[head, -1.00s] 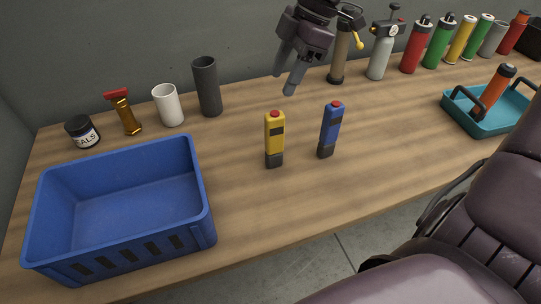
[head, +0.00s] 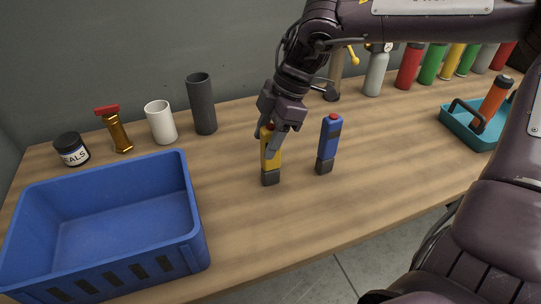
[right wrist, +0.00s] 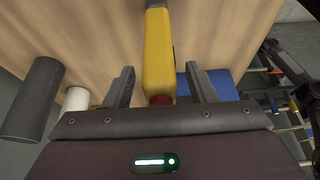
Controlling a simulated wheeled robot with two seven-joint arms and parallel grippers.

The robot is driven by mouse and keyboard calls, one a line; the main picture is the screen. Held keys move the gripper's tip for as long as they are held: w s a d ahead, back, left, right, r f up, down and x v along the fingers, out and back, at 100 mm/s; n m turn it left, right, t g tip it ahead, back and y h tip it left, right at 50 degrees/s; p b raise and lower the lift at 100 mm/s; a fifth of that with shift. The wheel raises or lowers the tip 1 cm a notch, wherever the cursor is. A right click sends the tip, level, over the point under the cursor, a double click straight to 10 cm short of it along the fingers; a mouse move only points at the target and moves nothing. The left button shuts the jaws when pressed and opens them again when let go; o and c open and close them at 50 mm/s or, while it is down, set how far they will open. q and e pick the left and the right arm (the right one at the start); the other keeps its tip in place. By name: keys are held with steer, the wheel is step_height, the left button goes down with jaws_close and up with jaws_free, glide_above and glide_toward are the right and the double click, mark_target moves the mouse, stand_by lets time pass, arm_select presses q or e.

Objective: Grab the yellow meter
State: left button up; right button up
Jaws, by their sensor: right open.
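The yellow meter (head: 271,160) stands upright on the wooden table, with a dark base and a dark panel. My right gripper (head: 272,142) is at its upper part in the head view and hides some of it. In the right wrist view the yellow meter (right wrist: 158,55) lies between the two open fingers of the right gripper (right wrist: 160,88), with a gap on each side. Its red top is close to the palm. A blue meter (head: 328,145) stands upright just right of the yellow one. My left gripper is not in view.
A blue crate (head: 190,215) stands at the left front. A dark cylinder (head: 201,104), white cup (head: 160,122), brass nozzle (head: 118,132) and black jar (head: 71,149) line the back left. Several bottles and a teal tray (head: 455,125) are at right.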

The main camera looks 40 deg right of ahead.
jaws_close()
stand_by(0.3)
steer(key=shift+r, duration=0.1)
